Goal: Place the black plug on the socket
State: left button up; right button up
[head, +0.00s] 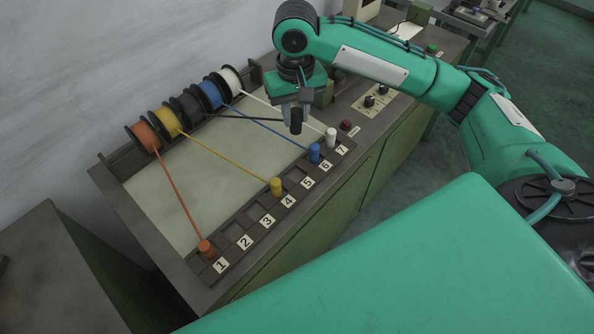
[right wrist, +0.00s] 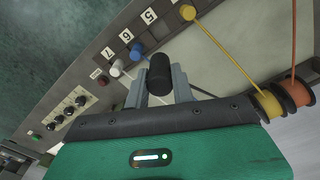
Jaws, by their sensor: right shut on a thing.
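The black plug (head: 296,122) is held in my right gripper (head: 293,112), raised above the board near the blue and white plugs. In the right wrist view the black plug (right wrist: 160,75) sits between the two grey fingers. A black cord runs from the black spool (head: 190,105) to it. The socket strip (head: 257,217) is numbered 1 to 7. An orange plug (head: 205,248) is at 1, a yellow plug (head: 276,187) at 4, a blue plug (head: 314,153) at 6 and a white plug (head: 331,137) at 7. Sockets 2, 3 and 5 show no plug. My left gripper is not in view.
Coloured cords cross the pale board (head: 200,200) from the spools, including the orange spool (head: 144,137) and blue spool (head: 211,95). A red button (head: 346,125) and a panel with knobs (head: 374,98) lie past socket 7. A grey wall stands behind the spools.

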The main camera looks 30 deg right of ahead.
aim_at(296, 134)
jog(key=shift+f+p, duration=0.85)
jog(key=shift+f, duration=8.25)
jog(key=shift+f, duration=0.1)
jog(key=o, duration=1)
jog(key=shift+r, duration=0.45)
notch_tip(296, 134, up, 11)
jog(key=shift+r+b, duration=0.15)
jog(key=shift+b, duration=0.75)
jog(key=shift+s, duration=0.15)
